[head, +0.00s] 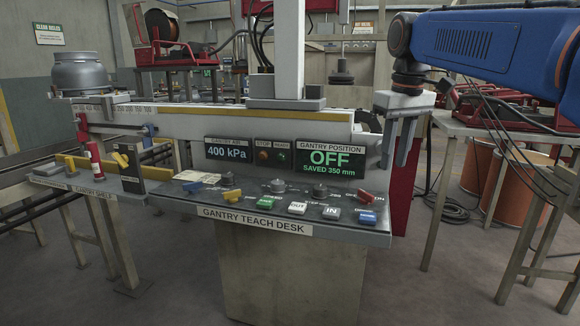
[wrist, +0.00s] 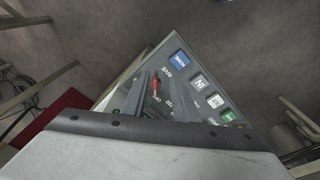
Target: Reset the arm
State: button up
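My gripper (head: 396,166) hangs from the blue arm at the right in the head view, fingers pointing down. It is above and behind the right end of the gantry teach desk (head: 231,227). In the wrist view the two fingers of my gripper (wrist: 160,77) stand apart with nothing held between them. A red lever (wrist: 155,88) on the desk shows in the gap between the fingers, below and apart from them. The same red lever (head: 367,196) is at the desk's right side in the head view.
The desk panel carries a blue button (head: 367,217), a white IN button (head: 332,214), a green button (head: 265,211) and a yellow lever (head: 233,196). The gantry display (head: 330,157) reads OFF, saved 350 mm. A wooden-legged table (head: 448,128) stands at the right. Orange drums (head: 490,168) stand behind it.

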jog(key=s+d+f+m+t, duration=0.1)
jog(key=s+d+f+m, duration=0.1)
jog(key=s+f, duration=1)
jog(key=s+d+f+m+t, duration=0.2)
jog(key=s+f, duration=1.1)
jog(key=f, duration=0.3)
